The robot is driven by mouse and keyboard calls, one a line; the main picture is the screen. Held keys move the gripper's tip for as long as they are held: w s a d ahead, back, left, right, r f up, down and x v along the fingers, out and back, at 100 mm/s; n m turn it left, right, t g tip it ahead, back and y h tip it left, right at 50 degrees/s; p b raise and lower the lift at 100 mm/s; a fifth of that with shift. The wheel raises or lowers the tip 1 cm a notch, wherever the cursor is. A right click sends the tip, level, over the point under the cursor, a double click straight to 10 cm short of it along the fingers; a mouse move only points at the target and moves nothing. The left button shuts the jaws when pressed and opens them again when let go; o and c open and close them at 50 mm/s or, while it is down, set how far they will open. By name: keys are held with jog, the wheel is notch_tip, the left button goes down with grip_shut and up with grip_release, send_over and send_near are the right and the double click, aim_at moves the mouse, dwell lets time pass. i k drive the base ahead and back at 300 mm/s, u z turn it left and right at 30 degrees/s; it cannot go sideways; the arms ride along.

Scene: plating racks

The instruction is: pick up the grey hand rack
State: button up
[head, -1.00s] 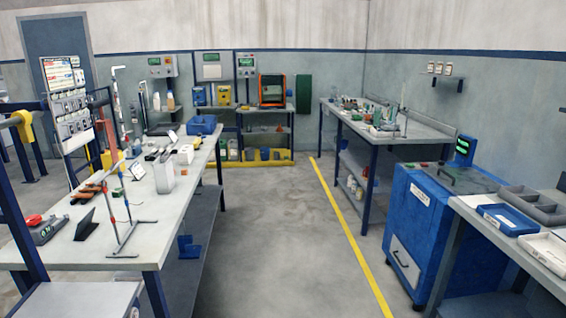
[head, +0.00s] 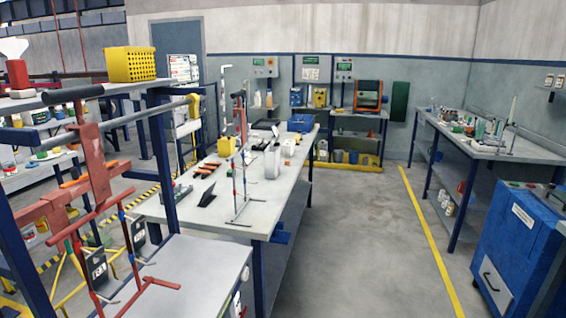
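A thin grey rack (head: 238,223), which looks like the grey hand rack, stands upright on the near part of the long grey-topped bench (head: 180,212). It has slim uprights, spread feet and small red and blue parts. It is small in the head view, so its details are hard to tell. My gripper is not in view.
A red rack (head: 95,165) stands at the left foreground by a blue-framed shelf (head: 158,140) holding a yellow perforated basket (head: 131,64). A small dark stand (head: 207,194) is beside the grey rack. Open floor (head: 370,250) lies right of the bench, before a blue machine (head: 515,245).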

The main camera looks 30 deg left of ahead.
aim_at(236, 94)
jog(key=u, duration=0.8)
jog(key=i, duration=2.1)
jog(key=u, duration=1.65)
